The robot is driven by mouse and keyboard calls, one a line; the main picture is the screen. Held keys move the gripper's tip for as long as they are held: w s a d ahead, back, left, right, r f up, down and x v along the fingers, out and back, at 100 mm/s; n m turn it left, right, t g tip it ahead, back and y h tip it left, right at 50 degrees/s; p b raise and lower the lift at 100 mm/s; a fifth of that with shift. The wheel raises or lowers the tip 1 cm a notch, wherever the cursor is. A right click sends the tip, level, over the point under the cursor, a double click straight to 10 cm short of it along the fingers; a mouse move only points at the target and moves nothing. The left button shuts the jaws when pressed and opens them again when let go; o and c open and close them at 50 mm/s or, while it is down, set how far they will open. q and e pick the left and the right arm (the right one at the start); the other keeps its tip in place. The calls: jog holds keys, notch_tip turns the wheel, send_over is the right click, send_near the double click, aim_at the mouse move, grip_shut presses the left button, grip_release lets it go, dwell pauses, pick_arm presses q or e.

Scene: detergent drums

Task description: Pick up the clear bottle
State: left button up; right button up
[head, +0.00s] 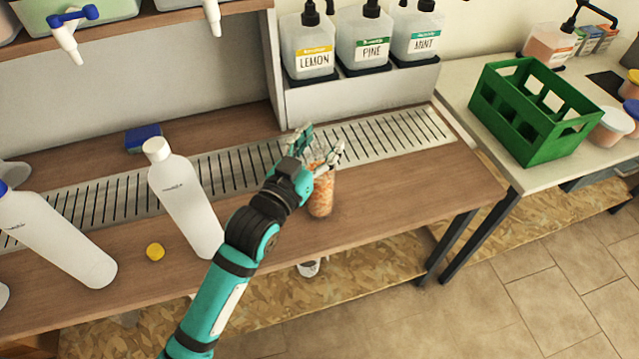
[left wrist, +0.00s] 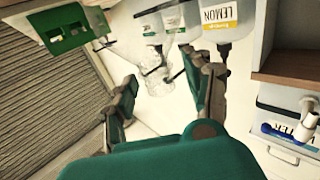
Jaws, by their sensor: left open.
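The clear bottle (head: 320,192) stands near the front of the wooden counter (head: 420,190) in the head view, looking see-through with orange speckles. My left gripper (head: 318,145) is open at its upper part, and the gripper and arm hide some of the bottle. In the left wrist view the clear bottle (left wrist: 155,72) shows in the gap between the two spread fingers of the left gripper (left wrist: 165,95). I cannot tell whether a finger touches it. My right gripper is in neither view.
White bottles (head: 188,200) and a yellow cap (head: 155,252) are on the counter at left. A blue sponge (head: 143,137) lies behind. A slotted drain strip (head: 395,133) runs along the back, below labelled pump dispensers (head: 308,45). A green crate (head: 530,110) stands on the right table.

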pick_arm(q)
grip_shut()
dwell(0.7)
jog(key=shift+r, duration=0.1)
